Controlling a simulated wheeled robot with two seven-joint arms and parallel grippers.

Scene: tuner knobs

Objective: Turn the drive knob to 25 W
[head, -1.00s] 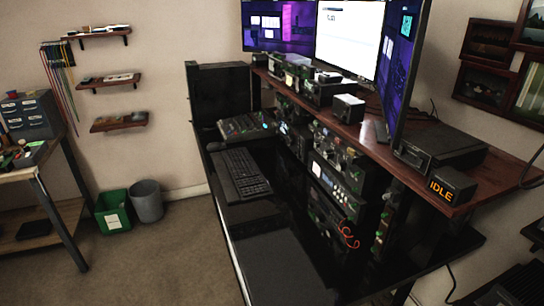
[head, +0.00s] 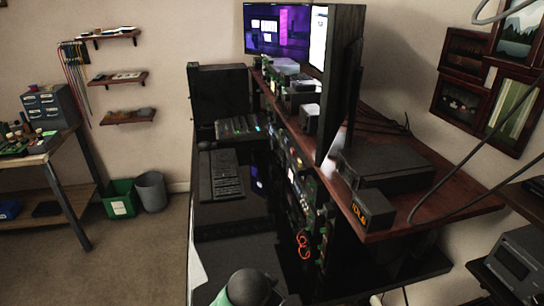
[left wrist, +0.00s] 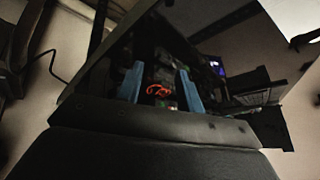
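The stacked radio gear (head: 299,190) under the wooden shelf shows nearly edge-on in the head view. Its front panels are too dark and slanted for me to pick out the drive knob or its setting. In the left wrist view my left gripper (left wrist: 159,88) has its two blue fingers spread apart with nothing held. Beyond and between them shows dark gear with an orange-red cable (left wrist: 158,90), at a distance. My right gripper is in neither view.
A black box reading IDLE (head: 372,211) sits at the near end of the wooden shelf (head: 440,205). A keyboard (head: 221,174) lies on the black desk. Green (head: 120,198) and grey (head: 151,191) bins stand on the floor. Open carpet lies to the left.

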